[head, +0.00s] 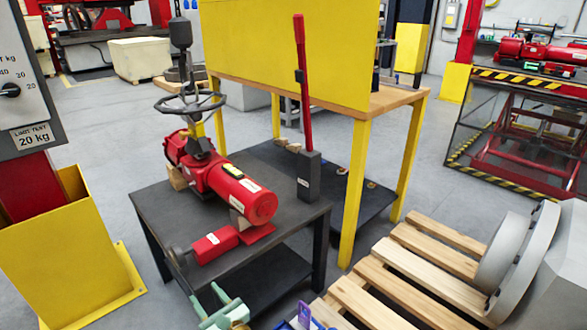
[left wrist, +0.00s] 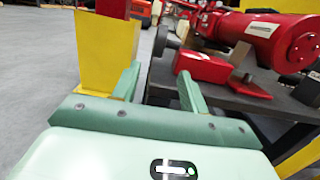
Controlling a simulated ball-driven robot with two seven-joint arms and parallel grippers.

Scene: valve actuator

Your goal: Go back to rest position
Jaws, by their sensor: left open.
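The red valve actuator (head: 237,190) lies on a dark table (head: 160,215), with a grey handwheel (head: 190,102) standing above its far end. A smaller red box (head: 214,244) sits at the table's near edge. My left gripper (head: 214,301) is at the bottom of the head view, low in front of the table's near edge. In the left wrist view, its two green fingers (left wrist: 160,80) are apart with nothing between them. The actuator (left wrist: 265,32) and red box (left wrist: 203,66) are beyond the fingers to the right. My right gripper is not in view.
A red-handled lever (head: 303,85) stands at the table's right. A wooden pallet (head: 410,265) lies at the lower right. A yellow-legged bench (head: 400,102) stands behind.

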